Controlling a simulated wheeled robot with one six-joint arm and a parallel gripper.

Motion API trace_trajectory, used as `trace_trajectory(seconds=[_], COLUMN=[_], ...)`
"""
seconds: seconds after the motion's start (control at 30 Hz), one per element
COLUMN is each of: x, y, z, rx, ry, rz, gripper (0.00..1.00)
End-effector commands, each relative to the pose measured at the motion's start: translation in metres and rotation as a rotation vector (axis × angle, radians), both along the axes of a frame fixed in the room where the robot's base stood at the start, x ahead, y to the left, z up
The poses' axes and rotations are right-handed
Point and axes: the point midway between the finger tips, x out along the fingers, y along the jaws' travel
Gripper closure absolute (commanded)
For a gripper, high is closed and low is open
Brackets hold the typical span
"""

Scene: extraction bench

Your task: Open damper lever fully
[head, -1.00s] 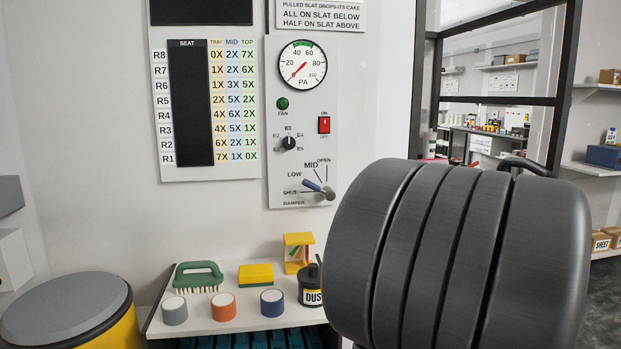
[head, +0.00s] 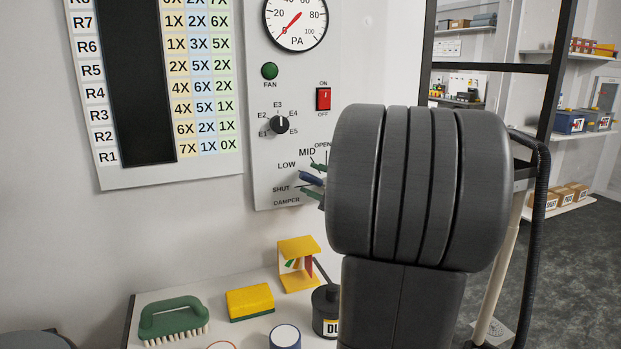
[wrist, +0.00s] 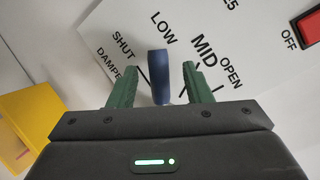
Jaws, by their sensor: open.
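The damper lever (head: 311,179) is a blue handle low on the white control panel. In the head view it points up and left, nearest the LOW and SHUT marks, well away from OPEN. In the wrist view the lever (wrist: 159,75) stands between the two green fingers of my gripper (wrist: 161,88), with a gap on each side. My gripper (head: 315,180) is open around it, one finger above and one below. The lever's pivot is hidden behind my wrist in the head view. The dial's SHUT, LOW, MID and OPEN labels show in the wrist view.
Above the dial are a selector knob (head: 280,125), a red switch (head: 323,99), a green fan lamp (head: 269,71) and a pressure gauge (head: 296,17). Below, a shelf holds a green brush (head: 172,313), a yellow sponge (head: 250,301), a yellow stand (head: 299,248) and a dark canister (head: 326,312).

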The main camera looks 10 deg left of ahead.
Motion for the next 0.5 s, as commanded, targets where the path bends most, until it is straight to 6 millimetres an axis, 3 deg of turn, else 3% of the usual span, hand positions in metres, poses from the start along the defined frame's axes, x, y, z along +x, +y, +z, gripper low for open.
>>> trace_trajectory(seconds=[0.2,0.47,0.5], x=[0.0087,0.0095,0.0095], y=[0.0133,0.0142,0.0142], z=[-0.0004,-0.0004,-0.0004], rx=[-0.001,0.000,0.000], ry=[0.000,0.000,0.000], rz=[0.001,-0.001,-0.001], gripper=[0.55,0.55,0.59])
